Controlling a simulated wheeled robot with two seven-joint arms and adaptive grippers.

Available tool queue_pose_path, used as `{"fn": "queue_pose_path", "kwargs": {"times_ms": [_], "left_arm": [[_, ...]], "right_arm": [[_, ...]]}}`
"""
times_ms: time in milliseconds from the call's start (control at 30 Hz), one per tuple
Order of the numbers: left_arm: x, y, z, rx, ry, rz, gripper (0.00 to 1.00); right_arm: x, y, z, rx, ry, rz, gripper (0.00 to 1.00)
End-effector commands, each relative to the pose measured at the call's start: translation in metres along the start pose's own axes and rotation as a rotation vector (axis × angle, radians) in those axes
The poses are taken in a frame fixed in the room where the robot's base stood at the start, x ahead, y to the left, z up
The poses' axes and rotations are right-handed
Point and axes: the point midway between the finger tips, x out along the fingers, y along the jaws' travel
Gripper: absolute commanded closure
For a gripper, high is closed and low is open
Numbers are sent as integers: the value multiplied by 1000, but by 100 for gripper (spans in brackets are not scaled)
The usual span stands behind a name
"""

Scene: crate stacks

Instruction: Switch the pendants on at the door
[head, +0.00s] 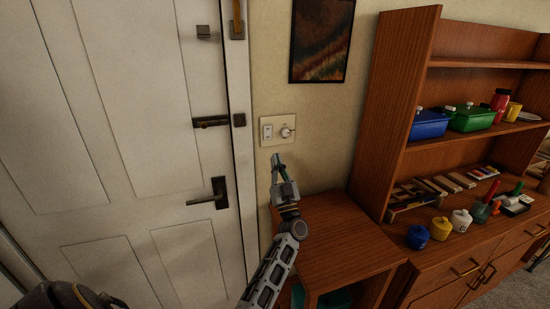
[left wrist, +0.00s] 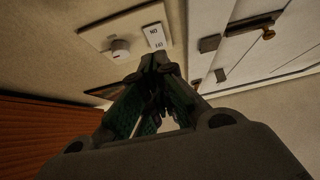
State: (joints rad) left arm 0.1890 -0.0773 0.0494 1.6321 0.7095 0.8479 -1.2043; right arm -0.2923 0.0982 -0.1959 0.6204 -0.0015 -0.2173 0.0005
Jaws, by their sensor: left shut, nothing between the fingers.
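A cream switch plate (head: 277,139) is on the wall right of the door (head: 150,140). It bears a white rocker switch (head: 267,132) on its left and a round knob (head: 286,132) on its right. In the left wrist view the plate (left wrist: 97,36) is at the upper left, with the rocker (left wrist: 154,37) and the knob (left wrist: 120,46). My left gripper (head: 277,158) is shut and empty, its tips just below the plate and apparently apart from it. The pendants are not in view. My right gripper is not in view.
A low wooden cabinet (head: 335,235) stands under my left gripper. A tall wooden shelf unit (head: 385,110) with boxes and jars is at the right. A dark picture (head: 321,40) hangs above the plate. The door has a dark handle (head: 208,197) and a bolt (head: 211,122).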

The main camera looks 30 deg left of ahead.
Motion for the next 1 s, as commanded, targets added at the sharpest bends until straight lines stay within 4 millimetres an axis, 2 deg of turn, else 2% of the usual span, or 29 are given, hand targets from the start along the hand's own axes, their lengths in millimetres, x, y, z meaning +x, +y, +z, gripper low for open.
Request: {"fn": "queue_pose_path", "kwargs": {"times_ms": [33, 200, 400, 1000], "left_arm": [[-10, 0, 4, 1, -3, 2, 100], [-33, 0, 8, 1, -3, 1, 100], [-49, 0, 10, 1, -1, 0, 100], [-53, 0, 10, 1, 0, 0, 100]], "right_arm": [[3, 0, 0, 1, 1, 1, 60], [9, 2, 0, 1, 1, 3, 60], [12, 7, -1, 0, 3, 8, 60], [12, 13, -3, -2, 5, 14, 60]]}}
